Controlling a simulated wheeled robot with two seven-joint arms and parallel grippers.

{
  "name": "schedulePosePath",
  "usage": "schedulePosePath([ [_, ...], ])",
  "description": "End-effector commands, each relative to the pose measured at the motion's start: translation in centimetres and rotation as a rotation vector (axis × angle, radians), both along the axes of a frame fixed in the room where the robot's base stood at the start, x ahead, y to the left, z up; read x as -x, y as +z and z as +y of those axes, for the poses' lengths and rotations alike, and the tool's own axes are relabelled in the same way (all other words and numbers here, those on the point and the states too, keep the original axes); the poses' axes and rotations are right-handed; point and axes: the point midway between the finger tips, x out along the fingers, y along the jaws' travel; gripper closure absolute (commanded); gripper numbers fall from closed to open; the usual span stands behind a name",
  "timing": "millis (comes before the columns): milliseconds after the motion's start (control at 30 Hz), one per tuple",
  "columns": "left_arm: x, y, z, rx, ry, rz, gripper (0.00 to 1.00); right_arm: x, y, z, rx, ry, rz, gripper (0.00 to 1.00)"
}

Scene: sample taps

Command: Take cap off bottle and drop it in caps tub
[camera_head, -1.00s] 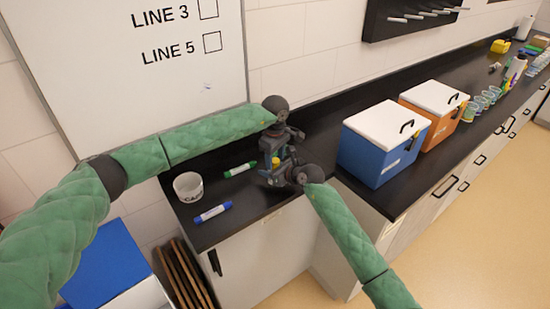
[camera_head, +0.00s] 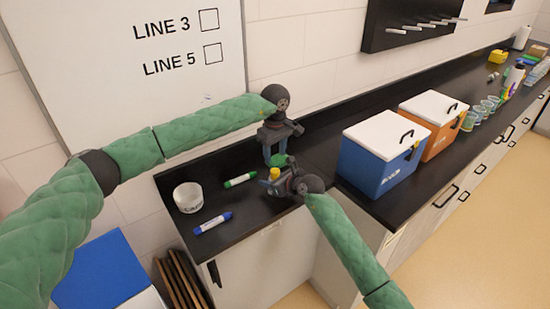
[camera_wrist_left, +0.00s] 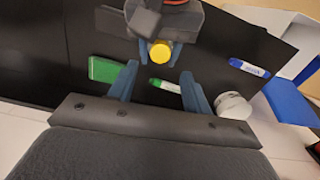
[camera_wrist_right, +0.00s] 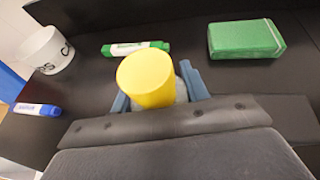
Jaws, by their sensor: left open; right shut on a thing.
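The bottle (camera_wrist_right: 181,92) has a yellow cap (camera_wrist_right: 150,78) on its top; the cap also shows in the head view (camera_head: 275,174) and the left wrist view (camera_wrist_left: 160,51). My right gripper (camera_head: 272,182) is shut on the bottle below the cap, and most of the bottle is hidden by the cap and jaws. My left gripper (camera_head: 272,152) is open and empty, higher than the cap and apart from it. The white caps tub (camera_head: 188,202) stands on the left part of the black counter, with lettering on its side in the right wrist view (camera_wrist_right: 45,48).
A green block (camera_wrist_right: 246,39) lies behind the bottle. Blue (camera_head: 372,168) and orange (camera_head: 440,142) cool boxes with white lids stand to the right.

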Motion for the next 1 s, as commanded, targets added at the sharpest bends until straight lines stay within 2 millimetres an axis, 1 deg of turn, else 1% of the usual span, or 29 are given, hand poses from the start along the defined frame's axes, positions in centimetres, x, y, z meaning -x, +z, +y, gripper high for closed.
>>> schedulePosePath([
  [33,0.0,0.4,0.0,0.001,-0.029,-0.001,0.51,0.0,0.0,0.0,0.0,0.0,0.0,1.0],
  [133,0.0,0.8,0.0,0.0,-0.071,0.0,0.51,0.0,0.0,0.0,0.0,0.0,0.0,1.0],
  [267,0.0,0.4,0.0,0.0,-0.086,0.001,0.51,0.0,0.0,0.0,0.0,0.0,0.0,1.0],
  [467,0.0,-1.6,0.0,0.0,-0.084,0.002,0.51,0.0,0.0,0.0,0.0,0.0,0.0,1.0],
  [700,0.1,-5.0,-0.1,0.0,-0.083,0.002,0.51,0.0,0.0,0.0,0.0,0.0,0.0,1.0],
  [800,0.0,-6.1,0.0,0.0,-0.084,0.001,0.51,0.0,0.0,0.0,0.0,0.0,0.0,1.0],
  [1000,0.0,-7.0,0.0,0.001,-0.083,0.001,0.51,0.0,0.0,0.0,0.0,0.0,0.0,1.0],
])
